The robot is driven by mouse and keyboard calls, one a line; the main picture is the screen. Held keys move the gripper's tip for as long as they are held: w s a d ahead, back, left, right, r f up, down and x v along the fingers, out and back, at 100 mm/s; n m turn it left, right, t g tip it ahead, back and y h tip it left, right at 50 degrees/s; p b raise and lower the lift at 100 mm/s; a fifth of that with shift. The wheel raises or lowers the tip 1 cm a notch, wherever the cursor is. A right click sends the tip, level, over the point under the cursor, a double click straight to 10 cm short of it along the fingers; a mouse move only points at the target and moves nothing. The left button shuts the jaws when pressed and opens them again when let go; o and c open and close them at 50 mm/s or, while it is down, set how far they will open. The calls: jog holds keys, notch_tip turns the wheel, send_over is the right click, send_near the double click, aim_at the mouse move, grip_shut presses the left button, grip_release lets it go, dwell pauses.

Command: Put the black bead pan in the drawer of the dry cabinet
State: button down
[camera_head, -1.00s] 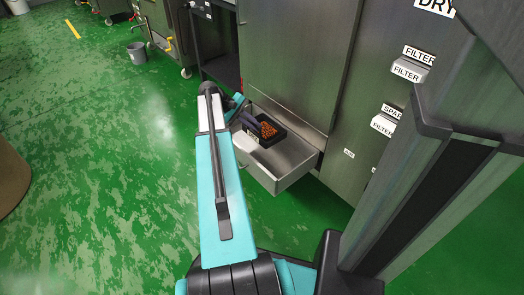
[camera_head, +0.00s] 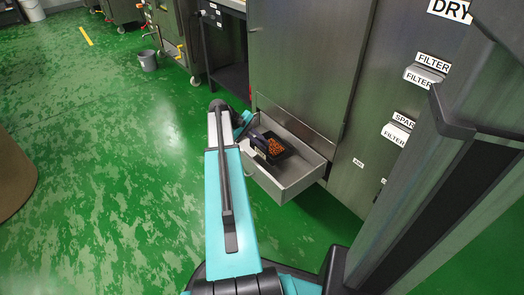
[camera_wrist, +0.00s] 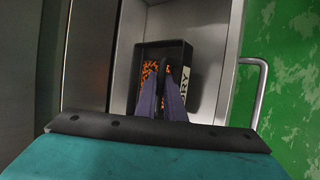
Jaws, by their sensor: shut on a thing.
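The black bead pan (camera_head: 274,157) holds orange beads and is inside the open drawer (camera_head: 296,184) of the dry cabinet (camera_head: 300,65). In the wrist view the pan (camera_wrist: 199,53) shows between the drawer's walls (camera_wrist: 233,60), with a white label on its right side. My gripper (camera_wrist: 165,78) reaches into the pan's near side and is shut on it; its fingertips also show in the head view (camera_head: 259,139). The beads are partly hidden by the fingers. I cannot tell whether the pan's base touches the drawer floor.
The drawer handle (camera_wrist: 262,90) sticks out at the right in the wrist view. A grey bucket (camera_head: 148,61) and a dark workbench (camera_head: 228,75) stand farther back. Green floor (camera_head: 110,165) is free left of my arm. A brown round object (camera_head: 15,180) is at the left edge.

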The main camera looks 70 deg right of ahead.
jog(key=shift+f+b, duration=1.05)
jog(key=shift+f, duration=1.25)
jog(key=c, duration=1.8)
grip_release()
jog(key=shift+c, duration=0.2)
jog(key=p+v, duration=0.5)
jog(key=v, duration=0.7)
jog(key=shift+p, duration=0.35)
